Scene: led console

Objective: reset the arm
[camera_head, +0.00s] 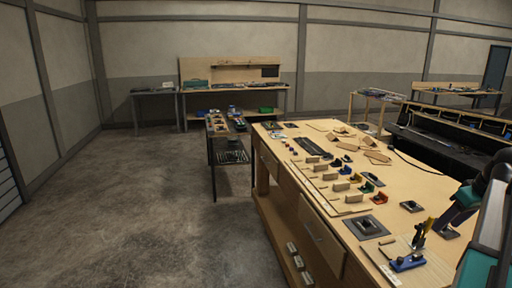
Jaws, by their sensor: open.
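My arm comes in from the right edge, dark with teal parts, and reaches down and left over the near right part of the wooden workbench (335,150). My gripper (424,232) is at its end, small in the picture, and it is open. It is low over the bench, close to a blue piece (407,262) that lies on a light board. A yellow-orange part shows at the gripper; I cannot tell whether it touches anything. The gap between the fingers is hard to make out.
Several wooden blocks and coloured pieces stand in rows on the bench, with a dark square plate (368,226) nearer. A black console (445,145) is behind at the right. A narrow table (217,127) stands beyond the bench. The grey floor (130,210) at left is clear.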

